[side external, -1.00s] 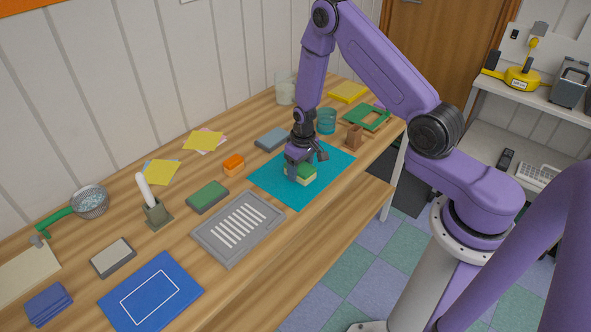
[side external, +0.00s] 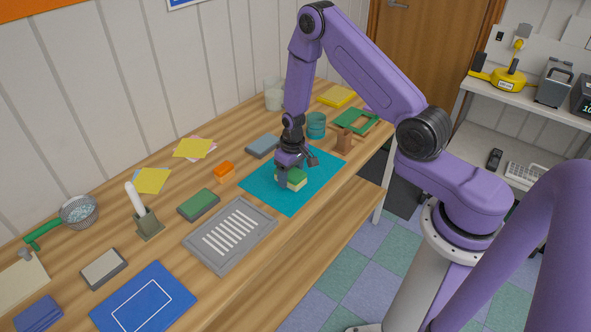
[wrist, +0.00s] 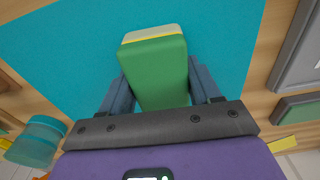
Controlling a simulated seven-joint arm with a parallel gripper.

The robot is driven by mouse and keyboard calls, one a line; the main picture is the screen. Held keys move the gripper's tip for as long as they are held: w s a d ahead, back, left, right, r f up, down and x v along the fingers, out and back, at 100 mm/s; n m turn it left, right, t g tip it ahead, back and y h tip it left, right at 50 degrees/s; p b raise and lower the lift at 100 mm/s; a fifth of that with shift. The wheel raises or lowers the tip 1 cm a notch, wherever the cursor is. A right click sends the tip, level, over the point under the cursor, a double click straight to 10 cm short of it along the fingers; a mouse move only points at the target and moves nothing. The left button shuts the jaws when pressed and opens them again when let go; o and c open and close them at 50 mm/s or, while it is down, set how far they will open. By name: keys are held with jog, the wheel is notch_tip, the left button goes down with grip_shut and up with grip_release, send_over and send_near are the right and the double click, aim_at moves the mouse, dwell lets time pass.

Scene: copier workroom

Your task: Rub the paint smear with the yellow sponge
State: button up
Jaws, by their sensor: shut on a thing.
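My gripper (side external: 292,175) is shut on a sponge (side external: 292,182) with a green top and a pale yellow lower part, over the teal mat (side external: 266,190). In the wrist view, the sponge (wrist: 158,75) sits between the two fingers of my gripper (wrist: 160,92), its green face toward the camera and a yellow and cream edge at the far end. The sponge is low over the mat; whether it touches I cannot tell. No paint smear shows in either view; the sponge and gripper cover part of the mat.
A grey slotted tray (side external: 231,234), a green block (side external: 198,205) and an orange block (side external: 224,172) lie left of the mat. A blue-grey block (side external: 263,146), a teal cup (side external: 316,125) and a brown holder (side external: 344,142) stand behind it. The mat's right part is clear.

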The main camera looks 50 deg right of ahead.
jog(key=a, duration=0.2)
jog(key=shift+a, duration=0.3)
jog(key=shift+r, duration=4.15)
